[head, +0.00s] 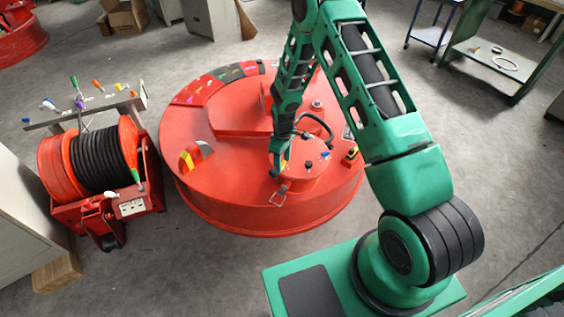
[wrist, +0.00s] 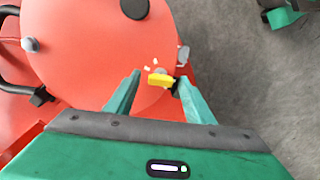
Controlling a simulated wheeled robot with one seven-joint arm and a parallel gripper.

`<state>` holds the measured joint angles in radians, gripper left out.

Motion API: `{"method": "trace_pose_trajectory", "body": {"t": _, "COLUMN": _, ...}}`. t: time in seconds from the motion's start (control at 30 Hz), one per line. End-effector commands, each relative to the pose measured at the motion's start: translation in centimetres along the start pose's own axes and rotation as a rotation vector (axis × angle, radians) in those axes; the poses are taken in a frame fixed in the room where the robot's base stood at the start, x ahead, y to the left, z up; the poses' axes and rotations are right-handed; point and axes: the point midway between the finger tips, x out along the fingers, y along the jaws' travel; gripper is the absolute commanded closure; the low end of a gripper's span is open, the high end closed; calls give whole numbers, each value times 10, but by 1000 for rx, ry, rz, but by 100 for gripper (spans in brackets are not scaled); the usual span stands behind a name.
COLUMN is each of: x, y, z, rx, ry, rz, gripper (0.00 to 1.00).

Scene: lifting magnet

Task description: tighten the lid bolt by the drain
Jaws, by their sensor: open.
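The lid is a round raised red cover (wrist: 95,50) on the red lifting magnet (head: 225,150); the lid (head: 305,180) also shows in the head view. In the wrist view, a small yellow piece with a dark end (wrist: 160,80) is at the lid's near edge, beside small white marks. A grey fitting (wrist: 183,55) sits just beyond it at the rim, and a grey bolt-like head (wrist: 30,44) is at the far left. I cannot tell which is the drain. My gripper (wrist: 160,79) is open, its fingers either side of the yellow piece; contact is unclear. In the head view my gripper (head: 278,165) is over the lid's left edge.
A black cap (wrist: 133,8) is on the lid, and a dark hose (head: 318,125) curves beside it. A red cable reel (head: 65,175) stands left of the magnet. A green-framed table (head: 490,60) stands at the back right.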

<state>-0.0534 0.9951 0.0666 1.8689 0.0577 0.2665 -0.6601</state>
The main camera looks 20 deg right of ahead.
Motion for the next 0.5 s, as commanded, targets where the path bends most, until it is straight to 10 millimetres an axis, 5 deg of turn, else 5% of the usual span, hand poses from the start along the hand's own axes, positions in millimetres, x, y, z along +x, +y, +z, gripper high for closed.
{"method": "trace_pose_trajectory", "body": {"t": 0.1, "x": 0, "y": 0, "z": 0, "rx": 0, "ry": 0, "rz": 0, "gripper": 52}}
{"method": "trace_pose_trajectory", "body": {"t": 0.3, "x": 0, "y": 0, "z": 0, "rx": 0, "ry": 0, "rz": 0, "gripper": 93}}
{"method": "trace_pose_trajectory", "body": {"t": 0.5, "x": 0, "y": 0, "z": 0, "rx": 9, "ry": 0, "rz": 1, "gripper": 93}}
